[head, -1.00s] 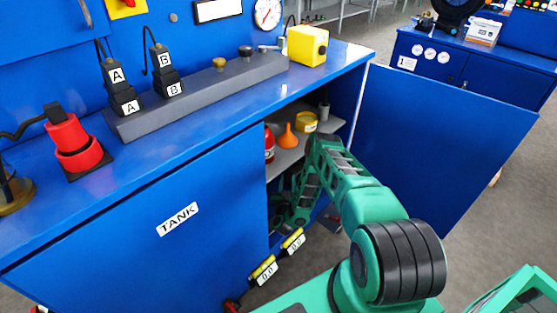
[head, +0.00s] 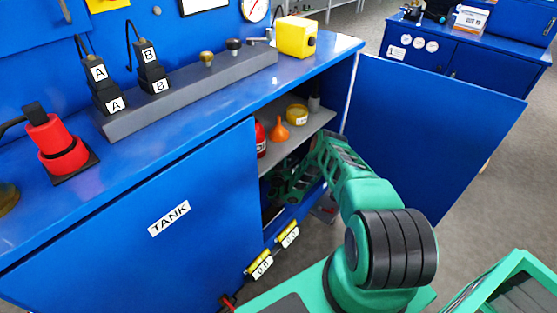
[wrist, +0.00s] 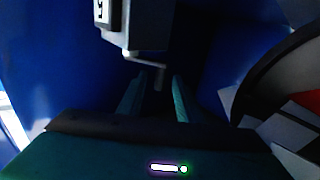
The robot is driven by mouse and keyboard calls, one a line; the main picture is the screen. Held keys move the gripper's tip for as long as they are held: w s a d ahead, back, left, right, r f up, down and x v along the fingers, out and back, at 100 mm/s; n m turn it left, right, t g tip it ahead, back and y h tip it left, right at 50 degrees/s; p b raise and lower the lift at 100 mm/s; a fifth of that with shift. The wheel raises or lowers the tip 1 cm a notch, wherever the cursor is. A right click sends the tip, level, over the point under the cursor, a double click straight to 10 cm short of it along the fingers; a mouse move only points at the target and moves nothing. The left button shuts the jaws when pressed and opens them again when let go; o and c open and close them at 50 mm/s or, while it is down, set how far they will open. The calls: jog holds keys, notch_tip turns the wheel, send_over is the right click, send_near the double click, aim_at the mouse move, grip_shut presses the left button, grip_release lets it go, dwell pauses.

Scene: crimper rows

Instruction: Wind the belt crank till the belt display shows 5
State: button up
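In the wrist view a grey box (wrist: 147,25) hangs at the top of a dark, blue-walled space. A grey crank (wrist: 148,62) sticks out below it, its handle end bent down. A white plate (wrist: 101,11) with a dark mark, partly cut off, is on the box's left side; I cannot read it surely as the belt display. My gripper (wrist: 155,86) is open, one finger on each side of the crank's handle end; I cannot tell if either touches. In the head view my arm reaches into the open cabinet, and the gripper and crank are hidden.
The cabinet shelf (head: 306,127) holds an orange funnel (head: 278,129), a yellow tin (head: 297,114) and a red bottle (head: 261,139). The open blue door (head: 430,130) stands right of my arm. Two yellow-topped displays (head: 260,267) reading 0.0 sit near the cabinet's lower edge.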

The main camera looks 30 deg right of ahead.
jog(key=shift+c, duration=0.5)
grip_shut()
jog(key=shift+w+m+g+h, duration=0.2)
jog(key=shift+m+g+h, duration=0.2)
jog(key=shift+m+h, duration=0.15)
jog(key=shift+o, duration=0.5)
grip_release()
jog(key=v, duration=1)
jog(key=shift+s+a, duration=0.3)
jog(key=shift+f, duration=0.1)
